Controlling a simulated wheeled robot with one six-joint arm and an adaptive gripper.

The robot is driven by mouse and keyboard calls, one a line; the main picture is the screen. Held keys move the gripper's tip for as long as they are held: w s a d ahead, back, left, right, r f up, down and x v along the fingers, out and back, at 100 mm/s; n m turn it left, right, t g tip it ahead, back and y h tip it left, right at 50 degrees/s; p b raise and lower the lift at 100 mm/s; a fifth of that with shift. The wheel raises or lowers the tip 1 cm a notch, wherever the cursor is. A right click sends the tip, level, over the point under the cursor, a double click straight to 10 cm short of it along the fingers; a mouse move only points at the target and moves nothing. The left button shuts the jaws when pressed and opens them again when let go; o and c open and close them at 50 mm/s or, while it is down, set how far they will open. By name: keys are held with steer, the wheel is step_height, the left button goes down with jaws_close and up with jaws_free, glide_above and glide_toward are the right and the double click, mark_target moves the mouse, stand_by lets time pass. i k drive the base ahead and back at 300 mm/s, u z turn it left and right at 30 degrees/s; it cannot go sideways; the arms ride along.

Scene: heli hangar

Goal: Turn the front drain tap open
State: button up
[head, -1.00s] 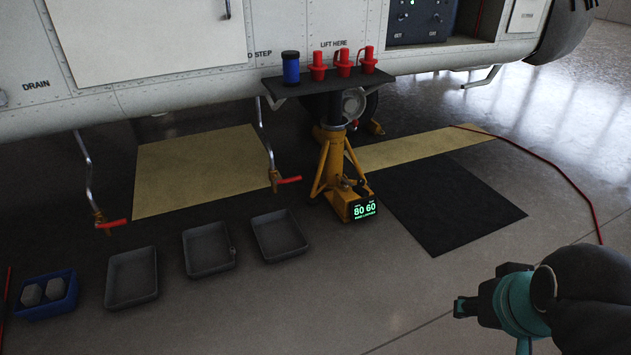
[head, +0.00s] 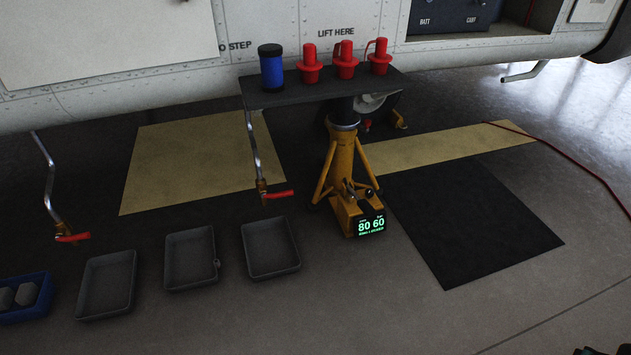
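Two drain taps with red lever handles hang on bent metal pipes below the aircraft's side. One tap (head: 72,237) is at the far left, above and left of a grey tray. The other tap (head: 276,193) is near the middle, left of the yellow jack. Both red levers point sideways to the right. I cannot tell from the picture which is the front one. Only a small dark piece of my arm's end, likely my gripper (head: 590,351), shows at the bottom right edge, far from both taps. Its fingers are not clear.
Three grey trays (head: 82,309) and a blue bin (head: 40,306) lie on the floor. The yellow jack (head: 342,172) stands beside the middle tap, under a dark shelf (head: 420,83) with a blue canister (head: 271,70) and red plugs (head: 311,68).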

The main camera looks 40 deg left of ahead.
mark_target(291, 192)
steer(key=u, duration=0.2)
steer(key=i, duration=0.65)
steer(key=u, duration=0.8)
steer(key=i, duration=0.45)
steer(key=u, duration=0.45)
